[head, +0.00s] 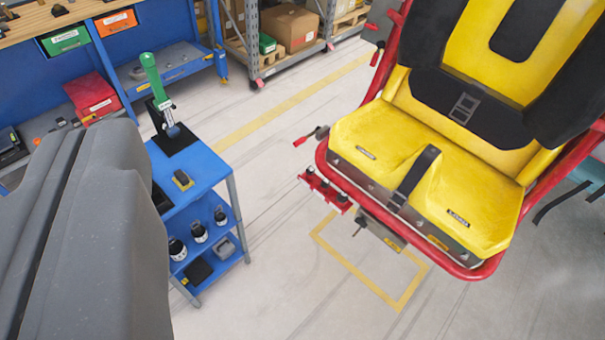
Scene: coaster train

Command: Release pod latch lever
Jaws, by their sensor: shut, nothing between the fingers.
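The pod seat, yellow with black pads (355,140), hangs in a red tubular frame at the right of the head view. A lever with a red tip (300,142) sticks out at the left side of the seat's front corner. Another red-tipped lever (376,58) shows higher up beside the backrest. I cannot tell for sure which of them is the pod latch lever. A red bracket with several dark knobs (325,188) sits below the seat's front left corner. My gripper's fingers do not show; a large grey part of my arm covers the lower left.
A blue cart (205,165) stands left of the seat, with a green-handled tool (153,80) on top and bottles (198,232) on its shelf. A blue workbench (85,50) and grey shelving (252,40) are behind. Open floor lies between cart and seat.

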